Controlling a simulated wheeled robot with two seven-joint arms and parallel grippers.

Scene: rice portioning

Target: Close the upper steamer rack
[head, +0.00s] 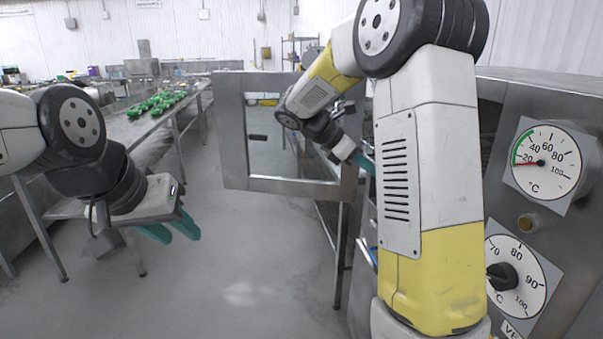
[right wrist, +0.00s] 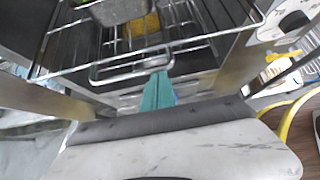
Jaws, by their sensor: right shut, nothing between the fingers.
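The upper steamer rack is a wire rack with a looped front handle (right wrist: 130,68) in the right wrist view. A metal pan (right wrist: 122,8) stands on it, and something yellow shows behind the wires. My right gripper (right wrist: 158,88) is shut and empty, its teal fingertips at the right part of the handle; I cannot tell if they touch. In the head view the right gripper (head: 362,161) is at the steamer opening, and my right arm hides the rack. My left gripper (head: 172,232) is open and empty, hanging over the floor at left, away from the steamer.
The steamer door (head: 233,135), steel with a window, stands open left of the steamer. The steamer front (head: 505,110) carries two dials at the right. A long steel table (head: 118,122) with several green items runs along the left. The floor (head: 235,270) between is clear.

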